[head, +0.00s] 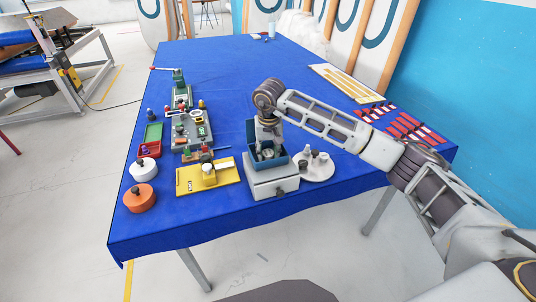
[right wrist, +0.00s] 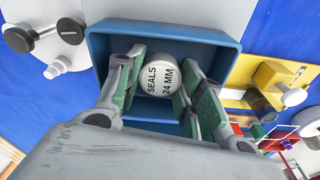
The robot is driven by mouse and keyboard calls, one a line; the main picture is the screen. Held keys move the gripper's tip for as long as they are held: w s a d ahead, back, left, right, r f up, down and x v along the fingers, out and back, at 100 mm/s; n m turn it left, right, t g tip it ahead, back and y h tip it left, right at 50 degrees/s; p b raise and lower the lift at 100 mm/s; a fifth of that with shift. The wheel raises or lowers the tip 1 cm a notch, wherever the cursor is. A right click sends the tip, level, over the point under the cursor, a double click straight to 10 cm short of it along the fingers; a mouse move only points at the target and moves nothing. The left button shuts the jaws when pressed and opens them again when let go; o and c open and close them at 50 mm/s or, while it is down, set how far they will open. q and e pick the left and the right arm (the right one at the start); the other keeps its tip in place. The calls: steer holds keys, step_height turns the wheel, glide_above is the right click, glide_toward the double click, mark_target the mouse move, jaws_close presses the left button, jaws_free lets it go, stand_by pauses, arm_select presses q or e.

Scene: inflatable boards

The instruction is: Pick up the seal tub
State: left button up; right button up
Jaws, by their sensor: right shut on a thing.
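The seal tub (right wrist: 158,80) is a small round tub with a pale lid marked "SEALS 24 MM". In the right wrist view it sits inside a blue bin (right wrist: 218,38), between the green-padded fingers of my right gripper (right wrist: 155,90). The gripper is shut on the tub, with pads on both sides of it. In the head view my right gripper (head: 267,138) reaches down into the blue bin (head: 282,162), which stands on a pale grey box (head: 275,188). The tub is mostly hidden there. My left gripper is not in view.
A round white tray (head: 319,171) with small bottles stands close right of the bin. A yellow board (head: 190,183) lies to its left. An orange pot (head: 139,198) and a white pot (head: 143,170) stand further left. The far middle of the blue table (head: 235,65) is clear.

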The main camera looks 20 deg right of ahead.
mark_target(268, 152)
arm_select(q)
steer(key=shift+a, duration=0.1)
arm_select(e)
steer(key=shift+r, duration=0.15)
steer(key=shift+r, duration=0.85)
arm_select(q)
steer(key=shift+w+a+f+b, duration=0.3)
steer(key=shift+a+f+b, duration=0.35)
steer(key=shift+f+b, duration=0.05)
arm_select(e)
step_height(268, 152, up, 16)
